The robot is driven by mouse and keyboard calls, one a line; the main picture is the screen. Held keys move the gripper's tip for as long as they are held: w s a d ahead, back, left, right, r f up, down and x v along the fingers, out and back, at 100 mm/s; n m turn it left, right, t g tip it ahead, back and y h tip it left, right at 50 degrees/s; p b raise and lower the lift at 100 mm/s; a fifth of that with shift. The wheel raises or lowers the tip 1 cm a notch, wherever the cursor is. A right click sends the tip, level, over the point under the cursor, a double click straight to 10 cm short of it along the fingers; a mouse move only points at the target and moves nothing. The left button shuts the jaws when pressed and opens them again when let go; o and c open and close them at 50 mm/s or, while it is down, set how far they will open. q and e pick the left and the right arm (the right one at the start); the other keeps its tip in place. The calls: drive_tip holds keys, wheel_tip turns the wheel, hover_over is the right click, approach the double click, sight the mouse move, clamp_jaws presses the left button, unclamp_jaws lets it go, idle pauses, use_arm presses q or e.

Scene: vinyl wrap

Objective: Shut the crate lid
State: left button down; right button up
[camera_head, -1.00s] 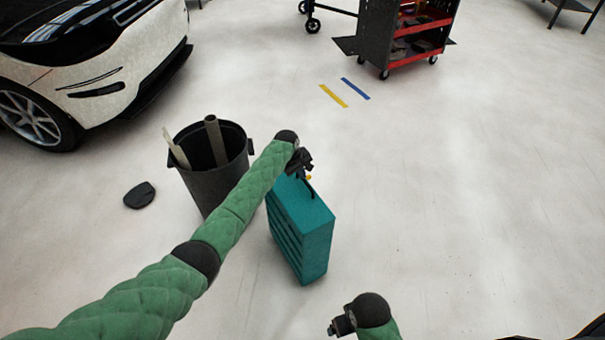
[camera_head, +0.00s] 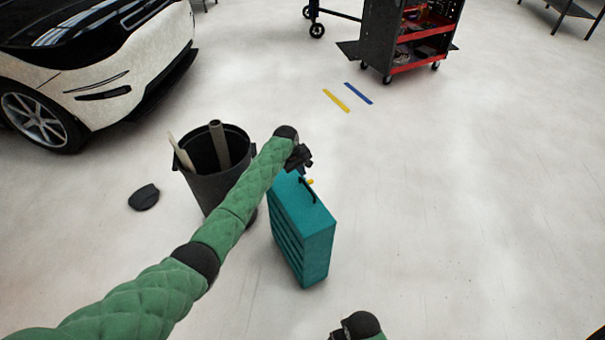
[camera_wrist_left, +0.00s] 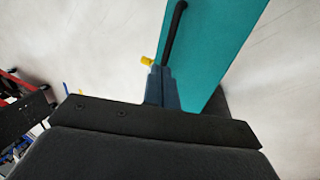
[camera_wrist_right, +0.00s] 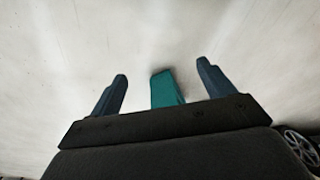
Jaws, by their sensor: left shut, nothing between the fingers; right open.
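The teal crate (camera_head: 303,240) stands on the floor in the head view, with slatted sides and a flat top. A dark handle (camera_head: 308,190) and a small yellow piece (camera_head: 310,182) show on its top. The top lies flat on the body as far as I can see; my left arm hides its far end. My left gripper (camera_wrist_left: 161,88) is shut and empty over the top, close to the handle (camera_wrist_left: 175,30) and the yellow piece (camera_wrist_left: 147,61); I cannot tell if it touches. My right gripper (camera_wrist_right: 162,85) is open and empty, with the crate (camera_wrist_right: 166,88) beyond its fingers.
A dark bin (camera_head: 209,185) with long rolls stands just left of the crate. A flat black object (camera_head: 144,197) lies on the floor. A white car (camera_head: 90,70) and a red-shelved cart (camera_head: 410,40) stand farther back. The floor right of the crate is clear.

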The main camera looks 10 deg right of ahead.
use_arm(q)
drive_tip(key=b+v, duration=0.1)
drive_tip(key=v, duration=0.7)
drive_tip(key=shift+d+r, duration=0.2)
drive_tip(key=shift+d, duration=0.2)
use_arm(e)
wheel_tip(320, 180, up, 6)
drive_tip(key=shift+r, duration=0.15)
use_arm(q)
drive_tip(key=shift+w, duration=0.1)
use_arm(e)
drive_tip(key=shift+a, duration=0.15)
